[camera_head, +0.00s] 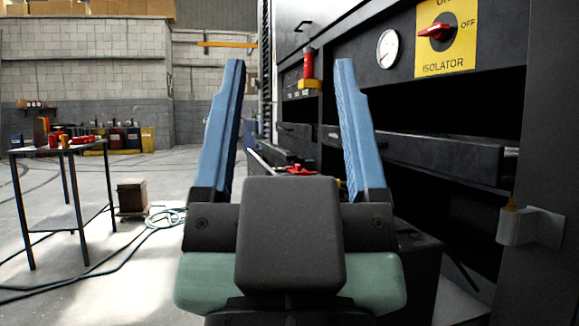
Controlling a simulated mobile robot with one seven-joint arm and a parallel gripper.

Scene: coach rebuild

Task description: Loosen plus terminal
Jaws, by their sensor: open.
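My gripper (290,64) fills the middle of the view, its two blue fingers wide apart with nothing between them. Past the fingers, low in the gap, a small red part (299,170) shows on or beside a dark box-like unit (270,157). It may be the plus terminal, but it is too small and too far to tell. My gripper is apart from it. My gripper's body hides what lies below it. No plus mark is readable.
A dark cabinet with shelves (405,150) stands right, bearing a red isolator switch (437,32), a gauge (387,48) and a red cylinder on a yellow base (308,66). A table (40,150) stands left.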

